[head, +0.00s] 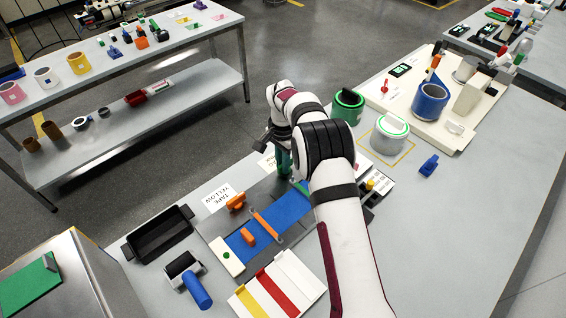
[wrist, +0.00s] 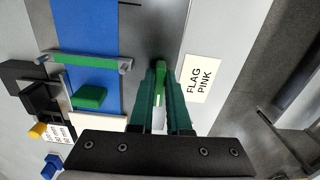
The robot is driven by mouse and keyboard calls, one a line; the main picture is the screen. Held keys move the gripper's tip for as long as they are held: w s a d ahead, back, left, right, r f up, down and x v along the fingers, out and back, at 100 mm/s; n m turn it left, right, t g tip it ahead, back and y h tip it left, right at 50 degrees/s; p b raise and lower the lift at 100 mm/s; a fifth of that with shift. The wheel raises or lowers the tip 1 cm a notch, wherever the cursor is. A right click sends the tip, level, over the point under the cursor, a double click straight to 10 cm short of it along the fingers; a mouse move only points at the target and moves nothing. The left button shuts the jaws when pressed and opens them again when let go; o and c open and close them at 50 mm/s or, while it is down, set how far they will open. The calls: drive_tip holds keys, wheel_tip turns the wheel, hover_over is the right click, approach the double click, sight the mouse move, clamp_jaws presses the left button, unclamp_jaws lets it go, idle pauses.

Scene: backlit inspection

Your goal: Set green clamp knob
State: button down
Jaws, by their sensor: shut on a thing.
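My gripper (wrist: 160,84) has dark green fingers and is shut on the green clamp knob (wrist: 159,72), which shows between the fingertips in the wrist view. The knob is beside the blue strip, near the end of a green clamp bar (wrist: 85,61) that lies across it. A green block (wrist: 90,96) sits on the strip. In the head view my gripper (head: 284,163) is at the far side of the fixture, and my arm hides much of that end. An orange knob (head: 236,201), orange bar (head: 266,226) and orange block (head: 248,237) are at the other end.
A black tray (head: 158,233), a blue-handled roller (head: 196,290) and a white holder with coloured strips (head: 290,285) are nearby. Cans (head: 390,133) stand behind my arm.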

drive_tip(key=shift+m, duration=0.4)
drive_tip(key=c, duration=0.9)
unclamp_jaws()
wheel_tip(320, 180, up, 16)
drive_tip(key=shift+f, duration=0.1)
